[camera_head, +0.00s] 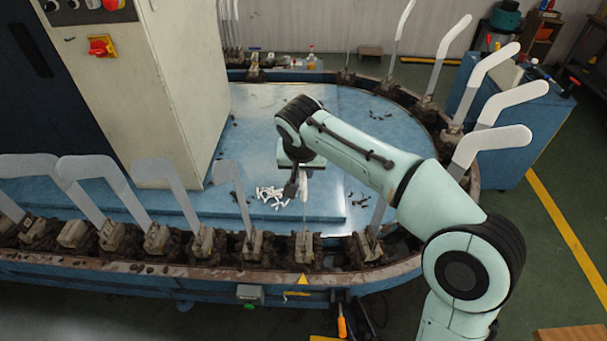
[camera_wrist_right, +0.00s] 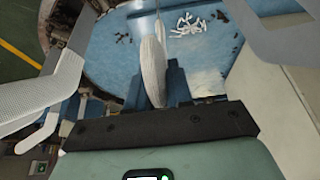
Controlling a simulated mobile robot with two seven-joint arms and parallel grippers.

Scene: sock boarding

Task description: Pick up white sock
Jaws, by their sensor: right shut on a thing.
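My right gripper (camera_head: 298,188) reaches in from the right over the blue table, its jaws pointing down. In the right wrist view, my right gripper (camera_wrist_right: 155,90) is shut on a white sock (camera_wrist_right: 152,62), which hangs long and narrow between the two dark blue fingers. In the head view only a thin pale strip of the white sock (camera_head: 304,184) shows beside the jaws. It is above the front row of board holders. Its far end is hard to make out. My left gripper is not in view.
Foot-shaped boards (camera_head: 85,180) stand in holders along the oval track (camera_head: 200,268), several at the front left and right. A pile of small white pieces (camera_head: 271,195) lies on the blue table (camera_head: 270,115). A tall beige machine housing (camera_head: 185,80) stands at left.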

